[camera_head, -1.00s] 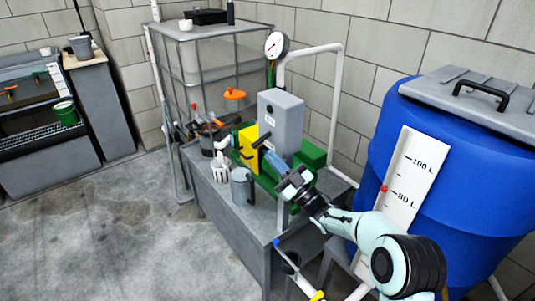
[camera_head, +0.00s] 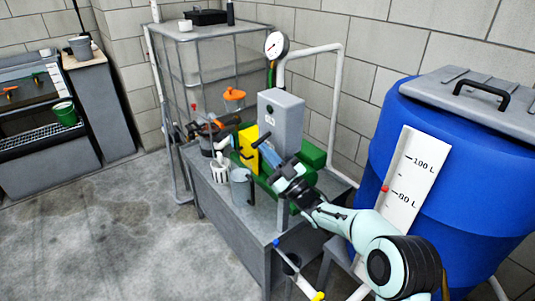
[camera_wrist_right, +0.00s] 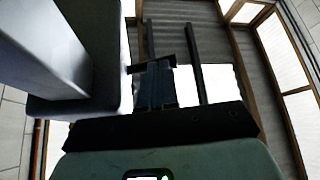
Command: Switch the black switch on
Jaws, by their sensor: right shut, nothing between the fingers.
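The grey control box (camera_head: 281,118) stands on the equipment bench. The black switch (camera_head: 262,140) is a short lever that sticks out from the left side of the box, at a slant. My right gripper (camera_head: 267,151) is shut and empty, with its fingertips just below and right of the lever, close to it. I cannot tell whether they touch. In the right wrist view, the grey box (camera_wrist_right: 110,60) fills the left side, and the shut fingers (camera_wrist_right: 157,82) are right beside it. My left gripper is not in view.
A yellow block (camera_head: 248,150) and a green machine (camera_head: 312,157) are close around the box. A metal cup (camera_head: 241,187) stands on the bench (camera_head: 220,208) in front. A pressure gauge (camera_head: 276,45) rises behind. A big blue barrel (camera_head: 460,150) is at the right.

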